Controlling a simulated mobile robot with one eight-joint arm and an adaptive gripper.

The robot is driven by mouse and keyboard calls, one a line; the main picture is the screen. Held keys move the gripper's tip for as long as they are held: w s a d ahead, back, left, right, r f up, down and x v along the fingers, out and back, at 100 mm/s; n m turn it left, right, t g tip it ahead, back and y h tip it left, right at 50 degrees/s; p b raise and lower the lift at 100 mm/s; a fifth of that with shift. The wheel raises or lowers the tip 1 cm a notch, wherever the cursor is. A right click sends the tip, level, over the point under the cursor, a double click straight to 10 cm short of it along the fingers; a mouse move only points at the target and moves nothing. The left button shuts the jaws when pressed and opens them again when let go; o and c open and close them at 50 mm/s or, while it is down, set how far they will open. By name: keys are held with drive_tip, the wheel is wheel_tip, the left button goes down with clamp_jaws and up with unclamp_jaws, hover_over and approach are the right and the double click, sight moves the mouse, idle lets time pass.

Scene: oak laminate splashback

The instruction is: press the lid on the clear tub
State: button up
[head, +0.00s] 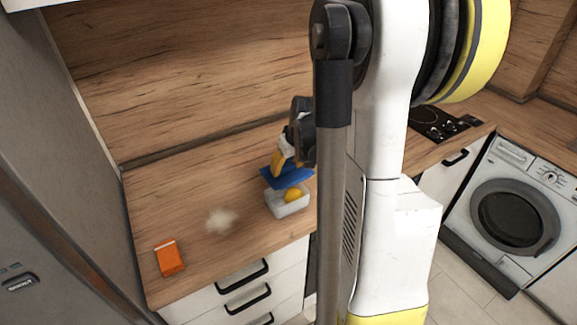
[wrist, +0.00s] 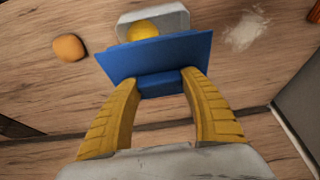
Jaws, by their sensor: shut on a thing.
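The clear tub (head: 290,208) stands open on the wooden counter, with a round yellow thing (head: 293,195) inside. The blue lid (head: 292,177) is held above the tub's back side, and the tub's front part and the yellow thing stay uncovered. My gripper (head: 279,165) is shut on the lid. In the wrist view, the yellow fingers of my gripper (wrist: 160,80) pinch a raised blue block on the lid (wrist: 175,52). The lid hides part of the tub (wrist: 176,19) there. I cannot tell whether lid and tub touch.
A pale powdery patch (head: 221,221) lies on the counter left of the tub. An orange carton (head: 169,258) stands near the front left. An orange-brown round thing (wrist: 69,48) lies beside the tub in the wrist view. My arm hides the counter's right part. A black hob (head: 436,122) is further right.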

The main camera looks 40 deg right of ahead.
wheel_tip(320, 180, down, 8)
drive_tip(key=b, duration=0.6)
drive_tip(key=shift+r+b, duration=0.25)
drive_tip(key=shift+b, duration=0.05)
drive_tip(key=shift+f+b, duration=0.45)
drive_tip(key=shift+b, duration=0.15)
idle(1.9)
idle(0.3)
drive_tip(key=o, duration=1.6)
drive_tip(key=shift+r, duration=0.15)
drive_tip(key=shift+s+r+p, duration=0.1)
drive_tip(key=shift+r+p, duration=2.55)
drive_tip(key=shift+r, duration=0.8)
